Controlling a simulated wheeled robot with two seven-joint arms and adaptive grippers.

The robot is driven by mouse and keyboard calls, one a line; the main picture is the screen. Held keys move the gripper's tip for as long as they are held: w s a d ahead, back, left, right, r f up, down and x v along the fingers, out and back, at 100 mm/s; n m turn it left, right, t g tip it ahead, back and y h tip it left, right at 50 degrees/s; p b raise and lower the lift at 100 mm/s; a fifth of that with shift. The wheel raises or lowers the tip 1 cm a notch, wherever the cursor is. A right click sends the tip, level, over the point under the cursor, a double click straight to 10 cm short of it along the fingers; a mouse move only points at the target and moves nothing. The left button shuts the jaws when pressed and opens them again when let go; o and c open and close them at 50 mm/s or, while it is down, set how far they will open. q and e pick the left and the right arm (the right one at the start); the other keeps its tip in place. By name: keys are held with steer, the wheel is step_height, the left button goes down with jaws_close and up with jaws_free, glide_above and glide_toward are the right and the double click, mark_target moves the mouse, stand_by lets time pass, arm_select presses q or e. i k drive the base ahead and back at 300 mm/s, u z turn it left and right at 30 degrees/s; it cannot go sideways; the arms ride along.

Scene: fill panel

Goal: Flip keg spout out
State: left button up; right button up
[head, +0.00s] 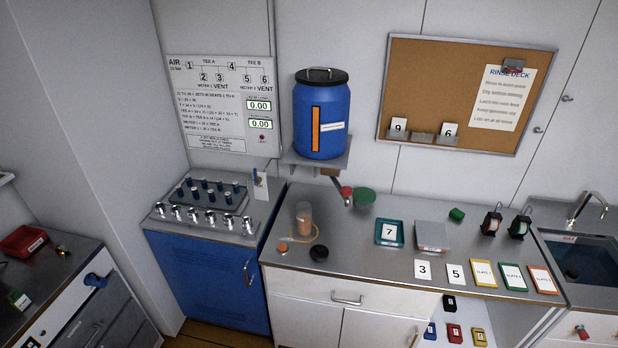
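The blue keg (337,95) with a black lid stands on a small grey wall shelf (303,161) above the counter. An orange level strip and a white label show on its front. Below the shelf a dark spout (337,184) slants down and to the right. A red part (347,192) shows near its lower end; I cannot tell whether it belongs to the spout. A green round container (364,197) is beside it. Neither of my grippers is in view.
The counter (345,283) holds a clear cup (304,218), a black round lid (319,253), a teal tray (389,233), a grey box (431,236) and several cards. A blue valve cabinet (215,270) stands left, a sink (590,258) right. The counter's front middle is fairly clear.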

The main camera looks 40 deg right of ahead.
mark_target(345, 191)
steer(key=z, duration=0.1)
steer(key=i, duration=0.85)
steer(key=z, duration=1.15)
steer(key=i, duration=0.9)
steer(key=z, duration=0.85)
